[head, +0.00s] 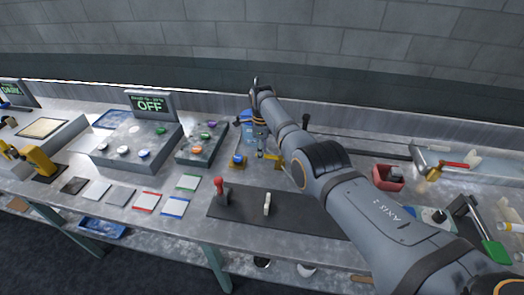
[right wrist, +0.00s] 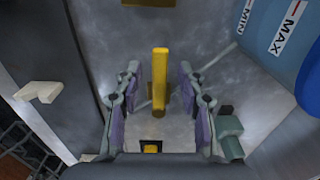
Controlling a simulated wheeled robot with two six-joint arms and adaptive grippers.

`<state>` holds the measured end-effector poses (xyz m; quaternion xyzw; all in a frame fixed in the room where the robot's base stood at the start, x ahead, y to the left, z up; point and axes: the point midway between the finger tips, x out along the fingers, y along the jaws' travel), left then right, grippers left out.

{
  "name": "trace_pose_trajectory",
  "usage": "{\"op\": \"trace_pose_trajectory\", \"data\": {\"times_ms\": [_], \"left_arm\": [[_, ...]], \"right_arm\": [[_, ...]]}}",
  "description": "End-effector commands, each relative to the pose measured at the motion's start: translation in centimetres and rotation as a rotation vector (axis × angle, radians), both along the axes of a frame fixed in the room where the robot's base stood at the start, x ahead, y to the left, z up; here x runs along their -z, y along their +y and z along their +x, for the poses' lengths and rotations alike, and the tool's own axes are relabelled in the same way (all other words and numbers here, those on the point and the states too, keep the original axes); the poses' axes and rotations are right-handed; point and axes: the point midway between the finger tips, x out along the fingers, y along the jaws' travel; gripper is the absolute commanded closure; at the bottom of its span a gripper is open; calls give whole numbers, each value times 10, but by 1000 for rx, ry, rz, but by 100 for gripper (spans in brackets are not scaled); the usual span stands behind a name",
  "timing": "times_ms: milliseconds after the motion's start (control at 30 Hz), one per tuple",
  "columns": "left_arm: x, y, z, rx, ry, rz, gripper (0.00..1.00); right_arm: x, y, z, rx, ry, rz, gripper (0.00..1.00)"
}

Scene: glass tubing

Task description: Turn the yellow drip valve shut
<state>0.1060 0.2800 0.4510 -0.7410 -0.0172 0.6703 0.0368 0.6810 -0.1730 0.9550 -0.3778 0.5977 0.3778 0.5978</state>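In the right wrist view a long yellow lever (right wrist: 160,80), which looks like the drip valve's handle, stands between the fingers of my right gripper (right wrist: 158,78). The gripper is open, with purple pads and a visible gap on both sides of the lever. In the head view my right gripper (head: 262,153) points down at the bench beside the blue container (head: 248,117), with yellow parts (head: 273,156) close to it. The lever's mounting is hard to make out. My left gripper is not in view.
The blue container with MIN and MAX marks (right wrist: 285,30) stands close at the upper right of the wrist view. A dark mat (head: 238,212) carries a red-knobbed lever (head: 222,190) and a white lever (head: 267,204). Button panels, an OFF display (head: 150,105) and a red box (head: 388,177) are nearby.

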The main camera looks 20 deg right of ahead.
Motion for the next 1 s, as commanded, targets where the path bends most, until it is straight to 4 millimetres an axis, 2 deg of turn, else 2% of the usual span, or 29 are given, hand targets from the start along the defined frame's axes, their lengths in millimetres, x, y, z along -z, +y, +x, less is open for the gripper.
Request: {"op": "trace_pose_trajectory", "data": {"times_ms": [167, 400, 600, 1000], "left_arm": [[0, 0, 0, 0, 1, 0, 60], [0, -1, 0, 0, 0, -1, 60], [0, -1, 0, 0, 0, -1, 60], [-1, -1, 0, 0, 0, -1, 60]], "right_arm": [[-22, 0, 1, 0, -4, 0, 60], [-81, 0, 1, 0, -4, 0, 60], [-113, 0, 1, 0, -2, 0, 60], [-121, 0, 0, 0, 0, 0, 60]]}}
